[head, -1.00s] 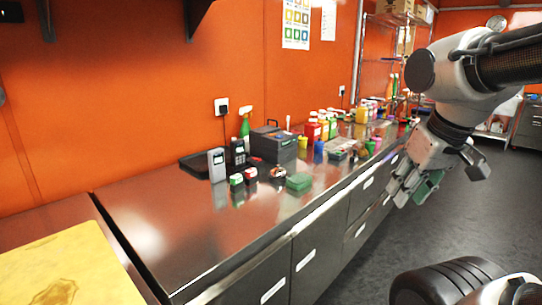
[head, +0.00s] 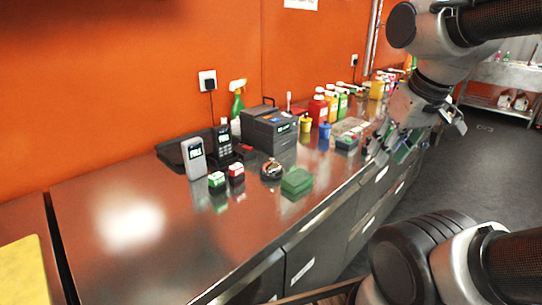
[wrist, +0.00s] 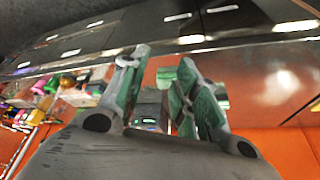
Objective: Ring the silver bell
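The silver bell (head: 271,169) is a small shiny dome on a dark base. It stands on the metal counter in the head view, left of a green box and right of a small red-and-white box. My gripper (head: 392,146) is to the right of the bell and well apart from it, near the counter's front edge. In the wrist view my gripper (wrist: 158,85) has its green-padded fingers spread, with nothing between them. I cannot make out the bell in the wrist view.
The green box (head: 297,181) sits close beside the bell. A dark cash box (head: 269,131), card terminal (head: 222,143), grey upright device (head: 194,158) and spray bottle (head: 237,108) stand behind. Several bottles line the counter's far end. The counter's left part (head: 130,225) is clear.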

